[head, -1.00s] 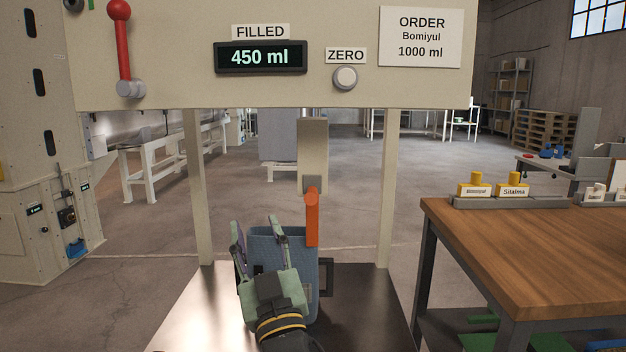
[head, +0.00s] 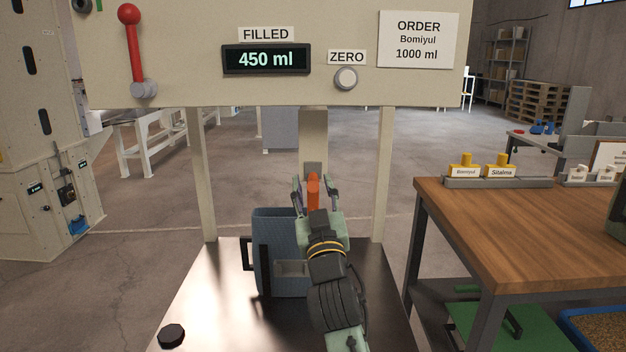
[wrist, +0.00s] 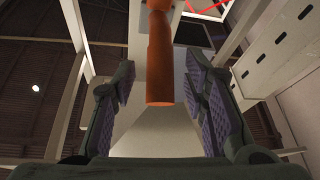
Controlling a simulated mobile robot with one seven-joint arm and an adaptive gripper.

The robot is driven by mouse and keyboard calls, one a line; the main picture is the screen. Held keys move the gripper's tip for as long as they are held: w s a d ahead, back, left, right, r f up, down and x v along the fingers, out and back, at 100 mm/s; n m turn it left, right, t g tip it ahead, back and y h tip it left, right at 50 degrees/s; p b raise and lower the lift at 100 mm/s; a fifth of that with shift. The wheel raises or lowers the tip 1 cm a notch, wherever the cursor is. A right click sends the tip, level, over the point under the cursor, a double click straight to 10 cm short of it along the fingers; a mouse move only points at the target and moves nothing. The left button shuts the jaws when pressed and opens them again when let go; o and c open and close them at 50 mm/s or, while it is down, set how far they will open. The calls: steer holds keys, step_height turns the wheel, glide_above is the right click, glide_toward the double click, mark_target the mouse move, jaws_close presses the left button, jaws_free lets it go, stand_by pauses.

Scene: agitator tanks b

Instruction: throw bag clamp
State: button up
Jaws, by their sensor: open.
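The bag clamp looks to be the orange lever (head: 313,188) under the grey spout (head: 313,140) of the filling stand. In the wrist view the orange lever (wrist: 160,60) hangs toward me between the two fingers, with visible gaps on both sides. My gripper (head: 315,195) is open around it and not closed on it. In the wrist view the padded fingers of my gripper (wrist: 160,95) stand apart at left and right. A blue-grey container (head: 280,225) stands below the spout, partly hidden by my arm.
The display (head: 266,59) reads 450 ml; the order card (head: 418,39) says Bomiyul 1000 ml. A red-knobbed lever (head: 132,50) and a zero button (head: 346,78) are on the panel above. Stand posts (head: 385,170) flank my arm. A wooden table (head: 520,220) is at right.

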steer(key=shift+w+a+r, duration=0.1)
steer(key=shift+w+r, duration=0.1)
steer(key=shift+w, duration=0.3)
jaws_close()
stand_by(0.6)
